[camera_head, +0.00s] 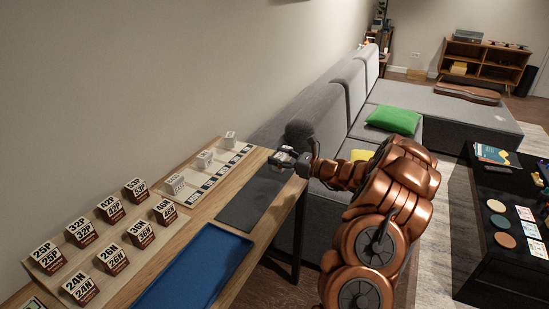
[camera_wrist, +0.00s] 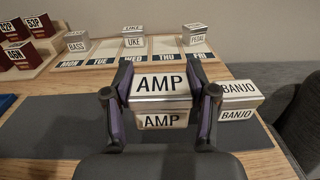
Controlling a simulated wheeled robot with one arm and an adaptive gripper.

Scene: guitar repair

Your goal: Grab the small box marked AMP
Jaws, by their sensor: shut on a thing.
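The AMP box (camera_wrist: 160,88) is a small white box with black lettering on its top and front. In the wrist view it sits between the two dark fingers of my gripper (camera_wrist: 162,100), which is shut on it. I cannot tell whether the box touches the surface below. A similar box marked BANJO (camera_wrist: 238,94) is just right of the right finger.
A day strip (camera_wrist: 100,62) holds white boxes marked BASS (camera_wrist: 77,42), UKE (camera_wrist: 134,41) and PEDAL (camera_wrist: 195,34). A blue tray (camera_head: 195,268) and several dark red labelled boxes (camera_head: 78,231) are on the near table. A grey sofa (camera_head: 345,88) stands behind my arm.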

